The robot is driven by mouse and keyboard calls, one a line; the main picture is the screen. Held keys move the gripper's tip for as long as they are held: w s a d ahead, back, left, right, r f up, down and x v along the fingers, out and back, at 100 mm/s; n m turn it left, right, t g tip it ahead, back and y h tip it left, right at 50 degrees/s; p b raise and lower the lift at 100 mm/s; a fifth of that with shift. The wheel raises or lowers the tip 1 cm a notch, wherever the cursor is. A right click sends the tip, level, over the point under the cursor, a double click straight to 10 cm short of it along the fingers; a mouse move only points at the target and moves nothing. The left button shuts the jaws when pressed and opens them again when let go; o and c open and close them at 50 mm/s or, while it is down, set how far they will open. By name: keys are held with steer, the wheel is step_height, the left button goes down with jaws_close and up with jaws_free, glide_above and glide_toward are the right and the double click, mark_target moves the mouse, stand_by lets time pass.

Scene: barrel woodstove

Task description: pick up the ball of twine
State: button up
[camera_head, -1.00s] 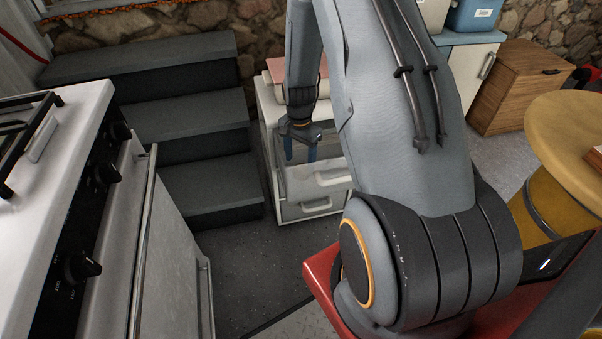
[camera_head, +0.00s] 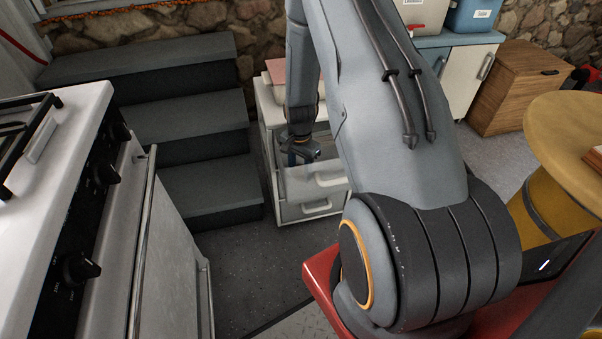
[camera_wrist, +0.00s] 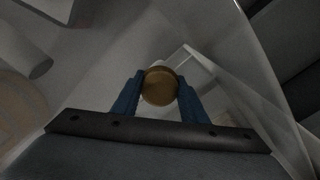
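The ball of twine shows in the wrist view as a round brown thing (camera_wrist: 160,88), with its strands too dim to make out. My gripper (camera_wrist: 160,76) has its two blue fingers spread, one on each side of the ball. Little or no gap shows between ball and fingers, and I cannot tell whether they touch it. In the head view my gripper (camera_head: 302,158) points down at the small white drawer unit (camera_head: 306,213), over its front part. The ball is hidden in the head view.
Dark grey steps (camera_head: 205,145) stand left of the drawer unit. A white stove (camera_head: 60,190) is at the left. A round wooden-topped barrel (camera_head: 570,130) is at the right, with a wooden chest (camera_head: 515,85) behind. The dark floor (camera_head: 250,265) in front is clear.

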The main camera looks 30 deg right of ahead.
steer(key=shift+r, duration=0.15)
step_height(320, 180, up, 10)
steer(key=shift+f, duration=0.1)
stand_by(0.5)
